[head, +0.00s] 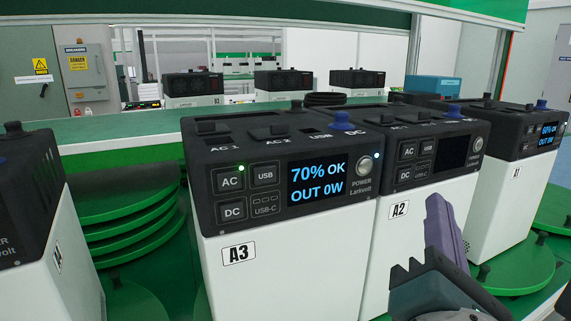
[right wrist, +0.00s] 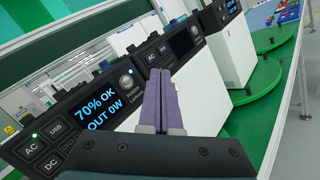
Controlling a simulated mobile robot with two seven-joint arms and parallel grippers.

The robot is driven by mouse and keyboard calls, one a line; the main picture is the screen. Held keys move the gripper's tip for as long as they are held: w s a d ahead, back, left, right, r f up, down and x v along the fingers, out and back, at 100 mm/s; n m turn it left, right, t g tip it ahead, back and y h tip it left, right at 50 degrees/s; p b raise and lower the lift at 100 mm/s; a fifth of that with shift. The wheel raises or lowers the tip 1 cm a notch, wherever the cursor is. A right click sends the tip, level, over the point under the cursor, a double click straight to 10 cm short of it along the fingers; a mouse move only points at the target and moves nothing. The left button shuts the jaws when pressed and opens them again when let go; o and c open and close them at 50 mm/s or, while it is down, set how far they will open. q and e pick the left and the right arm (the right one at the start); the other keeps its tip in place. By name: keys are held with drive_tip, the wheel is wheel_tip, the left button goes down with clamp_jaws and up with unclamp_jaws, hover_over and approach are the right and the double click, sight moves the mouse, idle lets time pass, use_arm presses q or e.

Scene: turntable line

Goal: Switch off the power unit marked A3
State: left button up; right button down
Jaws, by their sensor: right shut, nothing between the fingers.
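The power unit marked A3 (head: 283,262) stands in the middle of the head view, white below with a black top panel. Its screen (head: 317,180) is lit and reads 70% OK, OUT 0W. Its round POWER button (head: 364,166) is right of the screen, with a small light beside it. A green light shows by its AC button (head: 230,182). In the right wrist view the A3 screen (right wrist: 98,110) and POWER button (right wrist: 127,82) show left of the fingers. My right gripper (head: 444,222) is shut and empty, in front of unit A2, right of A3. My left gripper is not in view.
Unit A2 (head: 398,255) stands close right of A3, its screen dark. Unit A1 (head: 500,205) is farther right, its screen lit. Another unit (head: 40,270) is at the left edge. Stacked green discs (head: 130,225) lie between it and A3. More units (head: 192,85) stand behind.

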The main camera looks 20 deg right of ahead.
sight(365, 166)
drive_tip(key=shift+w+a+b, duration=0.15)
drive_tip(key=shift+w+b, duration=0.75)
drive_tip(key=shift+w, duration=1.3)
drive_tip(key=shift+w+a+b, duration=0.15)
drive_tip(key=shift+w+b, duration=0.75)
drive_tip(key=shift+w, duration=1.25)
drive_tip(key=shift+w, duration=0.4)
